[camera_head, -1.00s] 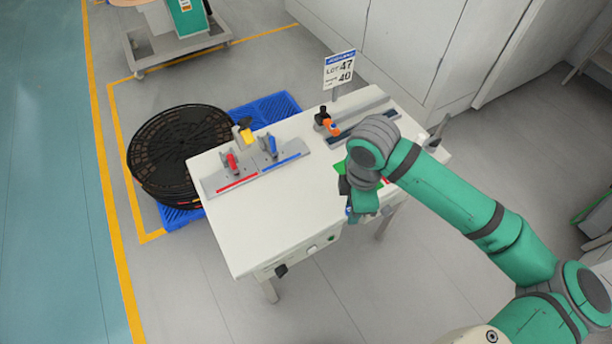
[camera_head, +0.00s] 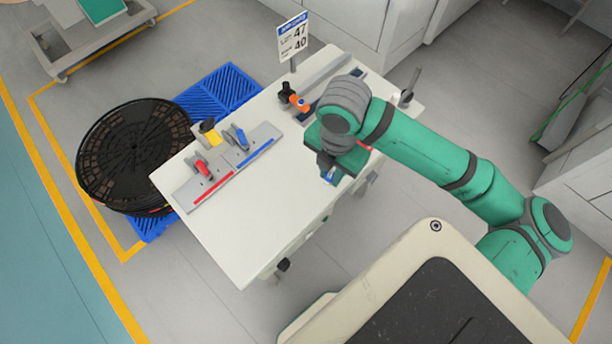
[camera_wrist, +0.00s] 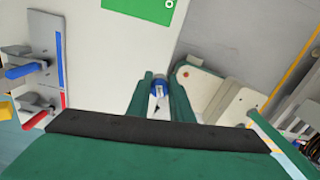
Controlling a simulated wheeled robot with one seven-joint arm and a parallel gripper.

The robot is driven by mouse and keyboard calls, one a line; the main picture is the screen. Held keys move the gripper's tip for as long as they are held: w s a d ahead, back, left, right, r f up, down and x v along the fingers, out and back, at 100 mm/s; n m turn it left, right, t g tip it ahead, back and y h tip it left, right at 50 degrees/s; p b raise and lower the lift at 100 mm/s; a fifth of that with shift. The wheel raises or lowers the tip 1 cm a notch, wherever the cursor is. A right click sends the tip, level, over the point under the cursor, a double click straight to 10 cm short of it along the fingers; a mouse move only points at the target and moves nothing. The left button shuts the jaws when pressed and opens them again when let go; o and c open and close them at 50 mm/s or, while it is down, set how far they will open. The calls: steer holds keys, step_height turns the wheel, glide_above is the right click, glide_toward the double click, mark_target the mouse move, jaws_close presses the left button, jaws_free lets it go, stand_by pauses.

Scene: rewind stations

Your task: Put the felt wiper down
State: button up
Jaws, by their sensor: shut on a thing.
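My gripper (camera_wrist: 159,96) is shut on a small blue-and-white piece (camera_wrist: 158,87), which I take to be the felt wiper; the fingers hide much of it. In the head view my gripper (camera_head: 330,175) points down near the right front edge of the white table (camera_head: 235,228), with a bit of blue at its tip. I cannot tell whether the held piece touches the tabletop. A bright green flat piece (camera_wrist: 138,14) with a hole lies on the table in the wrist view.
A metal plate with red (camera_head: 203,168) and blue (camera_head: 240,138) clamps stands at the table's left. An orange-and-black clamp (camera_head: 295,97) and a sign (camera_head: 293,38) are at the back. Black reels (camera_head: 135,150) lie on a blue pallet (camera_head: 222,88). The front left tabletop is bare.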

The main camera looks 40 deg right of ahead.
glide_above(306, 185)
steer(key=f, duration=0.6)
steer(key=shift+s+d, duration=0.1)
steer(key=shift+s, duration=0.1)
steer(key=shift+w+f, duration=0.15)
steer(key=shift+f, duration=0.8)
steer(key=shift+w+f, duration=0.15)
steer(key=shift+f, duration=0.75)
steer(key=shift+f, duration=0.1)
steer(key=o, duration=0.9)
step_height(306, 185, up, 12)
steer(key=shift+r, duration=0.1)
